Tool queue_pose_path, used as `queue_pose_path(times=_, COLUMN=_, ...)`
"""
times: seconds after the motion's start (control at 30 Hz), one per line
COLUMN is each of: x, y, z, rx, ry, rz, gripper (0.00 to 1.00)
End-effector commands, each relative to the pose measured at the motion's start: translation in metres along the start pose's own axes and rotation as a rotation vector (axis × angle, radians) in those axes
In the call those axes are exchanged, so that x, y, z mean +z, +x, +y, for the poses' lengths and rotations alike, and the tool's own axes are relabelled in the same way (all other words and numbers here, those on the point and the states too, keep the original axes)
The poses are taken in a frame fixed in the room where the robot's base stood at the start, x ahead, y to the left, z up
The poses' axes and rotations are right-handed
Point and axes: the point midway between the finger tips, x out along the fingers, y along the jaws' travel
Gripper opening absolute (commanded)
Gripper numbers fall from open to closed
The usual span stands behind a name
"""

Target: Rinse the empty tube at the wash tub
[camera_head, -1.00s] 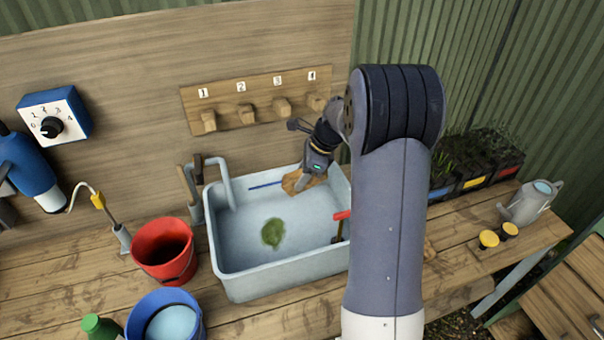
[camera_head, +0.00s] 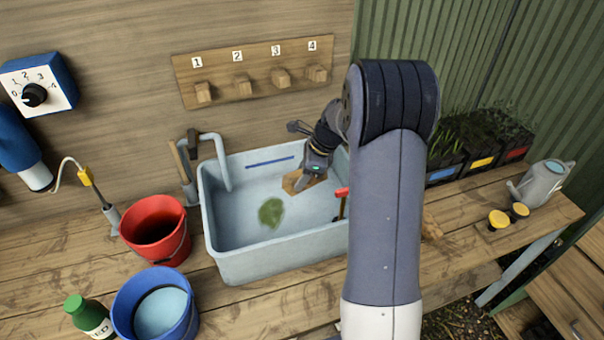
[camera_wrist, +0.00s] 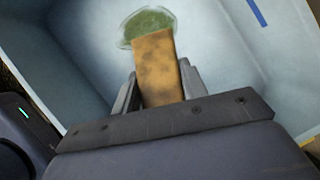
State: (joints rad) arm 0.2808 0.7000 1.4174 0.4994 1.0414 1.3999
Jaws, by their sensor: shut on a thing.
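The wash tub (camera_head: 285,259) is a pale blue-grey basin on the bench, with a green patch (camera_head: 271,212) on its inner bottom and a blue line (camera_head: 270,161) on its back wall. My gripper (camera_head: 302,179) is over the right part of the tub's interior, pointing down. It is shut on a tan, dark-smudged, straight-sided piece that looks like the tube (camera_wrist: 158,62). In the wrist view the tube sits between both fingers and juts toward the green patch, covering part of it. I cannot tell whether the tube touches water, and its open end is hidden.
A grey tap (camera_head: 216,155) stands at the tub's back left. A red-handled tool (camera_head: 342,192) is at the right side. A red bucket (camera_head: 155,230), a blue bucket (camera_head: 158,306) and a green-capped bottle (camera_head: 88,315) stand left. Numbered pegs (camera_head: 241,85) are on the wall behind.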

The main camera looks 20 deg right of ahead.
Motion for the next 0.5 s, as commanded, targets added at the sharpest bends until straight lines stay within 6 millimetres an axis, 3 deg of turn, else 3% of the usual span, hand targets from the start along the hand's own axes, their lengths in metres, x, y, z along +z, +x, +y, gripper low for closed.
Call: queue_pose_path(times=0.5, x=-0.024, y=0.052, z=0.000, rx=0.000, ry=0.001, rz=0.000, gripper=0.20)
